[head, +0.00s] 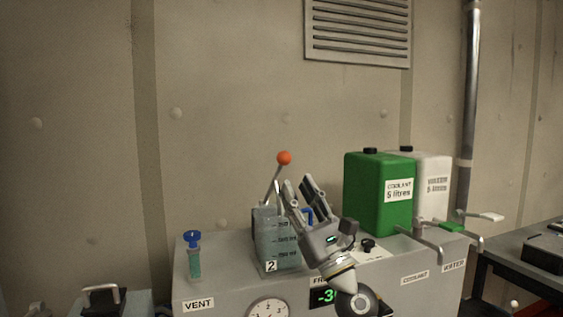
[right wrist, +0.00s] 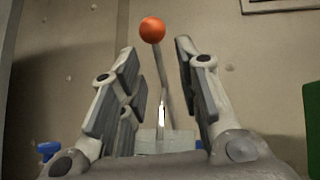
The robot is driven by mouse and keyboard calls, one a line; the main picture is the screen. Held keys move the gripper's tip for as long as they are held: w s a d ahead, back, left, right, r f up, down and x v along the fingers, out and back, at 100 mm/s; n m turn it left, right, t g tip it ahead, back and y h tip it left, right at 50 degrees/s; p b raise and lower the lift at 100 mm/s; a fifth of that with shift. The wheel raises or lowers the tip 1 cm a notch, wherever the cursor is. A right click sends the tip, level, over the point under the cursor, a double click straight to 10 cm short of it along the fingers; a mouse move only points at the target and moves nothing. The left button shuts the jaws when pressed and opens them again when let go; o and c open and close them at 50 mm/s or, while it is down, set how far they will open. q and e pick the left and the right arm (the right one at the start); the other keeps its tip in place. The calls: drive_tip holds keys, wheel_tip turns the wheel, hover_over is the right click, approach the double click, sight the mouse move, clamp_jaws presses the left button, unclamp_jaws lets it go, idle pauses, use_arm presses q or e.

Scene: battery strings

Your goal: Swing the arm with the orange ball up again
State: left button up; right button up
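The orange ball (head: 284,158) sits on top of a thin metal arm (head: 274,182) that stands up, leaning a little right, at a clear box (head: 270,240) with marked levels and a "2" tag. In the right wrist view the ball (right wrist: 152,29) shows just beyond the fingertips, and the arm (right wrist: 160,75) runs down between the open fingers in the picture. My right gripper (head: 298,182) is open, its fingers pointing up, just right of and below the ball. I cannot tell whether a finger touches the arm. My left gripper is out of view.
A green coolant can (head: 378,205) and a white can (head: 433,185) stand right of my right gripper. A blue-capped vent tube (head: 194,255) stands at the left. Lever handles (head: 478,216) stick out at the right. The wall space above is free.

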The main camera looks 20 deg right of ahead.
sight(280, 167)
drive_tip(key=x, duration=0.4)
drive_tip(key=shift+w+a+f, duration=0.2)
drive_tip(key=shift+w+a, duration=0.05)
drive_tip(key=shift+a, duration=0.05)
drive_tip(key=x, duration=0.3)
drive_tip(key=shift+w+d+p, duration=0.1)
drive_tip(key=shift+w+p, duration=0.2)
drive_tip(key=shift+p, duration=0.05)
drive_tip(key=shift+w+r, duration=0.1)
drive_tip(key=shift+c, duration=1.4)
clamp_jaws()
drive_tip(key=shift+w, duration=0.2)
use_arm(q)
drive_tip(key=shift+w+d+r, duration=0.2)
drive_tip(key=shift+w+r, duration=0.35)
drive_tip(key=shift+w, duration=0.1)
use_arm(e)
drive_tip(key=shift+w+r, duration=0.1)
